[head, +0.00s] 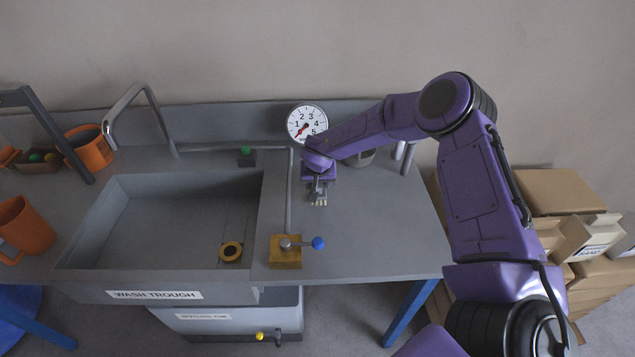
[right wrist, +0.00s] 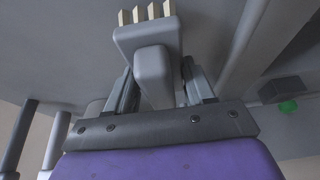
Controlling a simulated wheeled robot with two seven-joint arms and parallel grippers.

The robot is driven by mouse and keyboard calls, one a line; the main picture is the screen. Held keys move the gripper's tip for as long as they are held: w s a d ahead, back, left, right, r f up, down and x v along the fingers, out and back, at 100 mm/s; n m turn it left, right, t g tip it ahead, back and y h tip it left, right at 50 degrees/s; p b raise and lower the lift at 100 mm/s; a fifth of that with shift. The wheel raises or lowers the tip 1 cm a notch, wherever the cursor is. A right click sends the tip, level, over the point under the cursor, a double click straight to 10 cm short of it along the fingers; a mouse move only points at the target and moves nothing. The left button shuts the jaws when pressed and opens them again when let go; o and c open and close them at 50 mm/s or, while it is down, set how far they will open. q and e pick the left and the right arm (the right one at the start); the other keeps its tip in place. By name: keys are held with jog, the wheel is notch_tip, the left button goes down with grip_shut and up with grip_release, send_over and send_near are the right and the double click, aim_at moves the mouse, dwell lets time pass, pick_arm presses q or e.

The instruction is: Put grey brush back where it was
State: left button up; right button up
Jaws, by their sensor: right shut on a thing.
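The grey brush (head: 319,198) with pale bristles is at my right gripper (head: 318,184), over the counter right of the wash trough and below the round dial. In the right wrist view the brush (right wrist: 154,72) is a grey block with a row of cream bristle tufts at the top of the picture. My right gripper (right wrist: 160,92) has a finger on each side of it and is shut on it. I cannot tell whether the bristles touch the counter. My left gripper is not in view.
The wash trough (head: 110,277) lies left. A brass valve block (head: 286,253) with a blue-knobbed lever stands at the counter's front. The dial (head: 307,123) is behind the gripper. A grey pot (head: 361,157) and upright posts (head: 405,157) stand behind my arm. Counter front right (head: 372,240) is clear.

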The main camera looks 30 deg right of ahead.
jog(key=shift+w+f, duration=0.15)
jog(key=shift+f, duration=0.15)
jog(key=shift+r, duration=0.1)
jog(key=shift+s, duration=0.2)
jog(key=o, duration=1)
jog(key=shift+w+f, duration=0.1)
jog(key=shift+f, duration=0.1)
jog(key=shift+r, duration=0.3)
jog(key=v, duration=1.2)
